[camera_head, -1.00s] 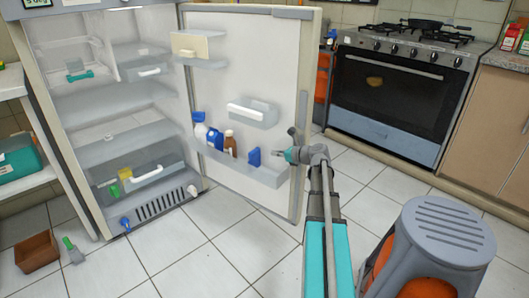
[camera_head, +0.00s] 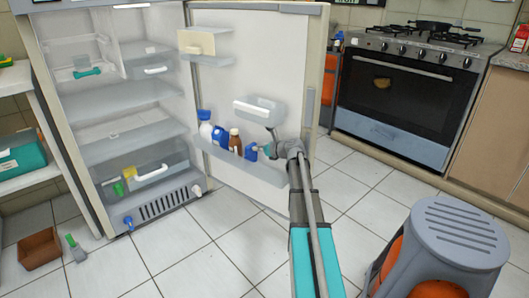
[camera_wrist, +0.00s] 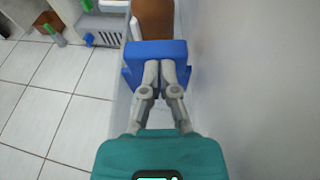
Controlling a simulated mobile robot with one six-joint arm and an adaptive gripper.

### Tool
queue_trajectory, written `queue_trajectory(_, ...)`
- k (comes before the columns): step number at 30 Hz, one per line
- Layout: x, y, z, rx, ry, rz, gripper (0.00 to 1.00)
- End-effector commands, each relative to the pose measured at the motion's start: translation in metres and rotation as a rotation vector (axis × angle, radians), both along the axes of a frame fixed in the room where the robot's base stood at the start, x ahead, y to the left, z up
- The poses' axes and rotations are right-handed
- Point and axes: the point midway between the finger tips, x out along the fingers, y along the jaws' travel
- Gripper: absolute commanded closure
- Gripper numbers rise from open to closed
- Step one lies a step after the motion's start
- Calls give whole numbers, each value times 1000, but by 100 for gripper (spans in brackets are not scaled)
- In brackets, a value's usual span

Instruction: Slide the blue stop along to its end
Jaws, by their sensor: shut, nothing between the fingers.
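The blue stop (camera_head: 251,151) sits on the lower shelf of the open fridge door, just right of a brown bottle (camera_head: 235,142). In the wrist view the blue stop (camera_wrist: 157,48) lies right at my fingertips, with the brown bottle (camera_wrist: 153,18) close beyond it. My gripper (camera_head: 261,153) is shut and empty at the right side of the stop. In the wrist view its fingers (camera_wrist: 167,66) overlap the stop's near face and seem to press on it; exact contact is hard to tell.
A white bottle (camera_head: 205,125) and a blue container (camera_head: 220,137) stand further left on the door shelf (camera_head: 222,158). The door panel is close on the right in the wrist view. A grey-topped stool (camera_head: 445,235) stands at right; a brown box (camera_head: 40,249) lies on the floor.

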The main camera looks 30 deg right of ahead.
Motion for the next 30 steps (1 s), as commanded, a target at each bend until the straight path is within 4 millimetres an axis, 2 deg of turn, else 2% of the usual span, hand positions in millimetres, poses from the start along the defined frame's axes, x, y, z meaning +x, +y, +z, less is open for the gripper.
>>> queue_trajectory(6, 10, 4, 0, 1, -1, -1, 100)
queue_trajectory(17, 12, 5, 0, 0, -1, 0, 100)
queue_trajectory(24, 33, 13, 0, 1, -1, 1, 100)
queue_trajectory(30, 33, 14, 0, 0, -1, 0, 100)
